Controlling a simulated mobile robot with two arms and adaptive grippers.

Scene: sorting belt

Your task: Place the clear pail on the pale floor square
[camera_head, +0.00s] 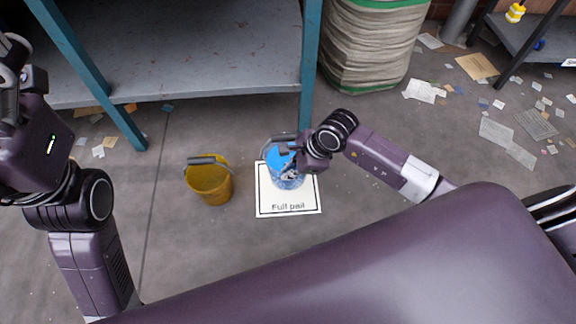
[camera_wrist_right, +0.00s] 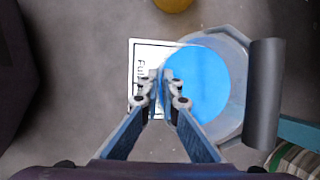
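The clear pail (camera_head: 287,181) with bright blue contents (camera_wrist_right: 200,85) is upright over the pale floor square (camera_head: 287,204), marked "Full pail". Its base overlaps the square's upper part in the head view; I cannot tell if it touches the floor. My right gripper (camera_head: 292,149) is at the pail's rim. In the right wrist view its fingertips (camera_wrist_right: 160,82) are close together, one each side of the rim, seemingly pinching it. The pail's grey handle (camera_wrist_right: 264,94) lies to the far side. My left gripper (camera_head: 12,60) is at the left edge, its fingers unclear.
A yellow pail (camera_head: 209,182) stands on the floor left of the square. A grey table with teal legs (camera_head: 190,70) is behind, and a striped sack (camera_head: 368,45) stands behind right. Paper scraps (camera_head: 424,91) litter the floor at the right.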

